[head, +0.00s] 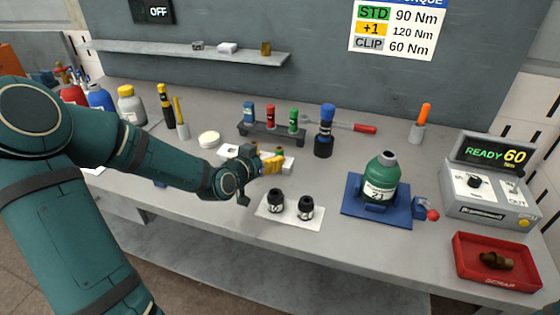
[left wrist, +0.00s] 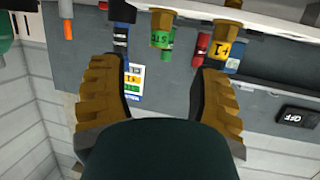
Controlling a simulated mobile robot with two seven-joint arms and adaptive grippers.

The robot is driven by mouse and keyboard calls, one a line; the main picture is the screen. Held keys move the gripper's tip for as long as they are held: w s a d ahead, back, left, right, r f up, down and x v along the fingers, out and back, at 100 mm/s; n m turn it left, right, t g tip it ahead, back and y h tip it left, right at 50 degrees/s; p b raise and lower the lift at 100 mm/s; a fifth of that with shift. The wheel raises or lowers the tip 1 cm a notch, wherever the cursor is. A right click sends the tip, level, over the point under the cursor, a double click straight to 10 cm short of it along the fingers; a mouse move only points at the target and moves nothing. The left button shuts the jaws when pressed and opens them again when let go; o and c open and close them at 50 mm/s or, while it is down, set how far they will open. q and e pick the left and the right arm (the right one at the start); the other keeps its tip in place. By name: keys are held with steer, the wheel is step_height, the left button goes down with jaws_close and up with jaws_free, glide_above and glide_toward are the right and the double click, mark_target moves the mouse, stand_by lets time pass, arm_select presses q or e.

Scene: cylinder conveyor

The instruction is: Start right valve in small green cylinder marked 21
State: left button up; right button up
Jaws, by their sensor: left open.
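The green cylinder (head: 382,176) stands upright in a blue holder (head: 354,203) with a red-knobbed clamp; its label appears to read 21, and its neck looks open. My left gripper (head: 266,166) is open at a white rack (head: 228,151), left of the cylinder. In the left wrist view the fingers of the left gripper (left wrist: 163,95) are spread with nothing between them. Beyond them, upside down, are a brass valve with a green STD band (left wrist: 161,42) and one with a yellow +1 band (left wrist: 220,50). My right gripper is not in view.
Two black sockets (head: 290,205) stand on a white plate in front of the gripper. Coloured tools (head: 270,120) stand behind. A torque unit (head: 488,190) reads READY 60. A red scrap tray (head: 497,281) holds a brass part. The bench between plate and holder is clear.

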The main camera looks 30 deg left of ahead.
mark_target(278, 149)
arm_select(q)
steer(key=x, duration=0.3)
steer(key=b+x, duration=0.2)
steer(key=x, duration=0.2)
steer(key=shift+w+d+f, duration=0.1)
steer(key=shift+w, duration=0.5)
steer(key=shift+o, duration=0.2)
jaws_close()
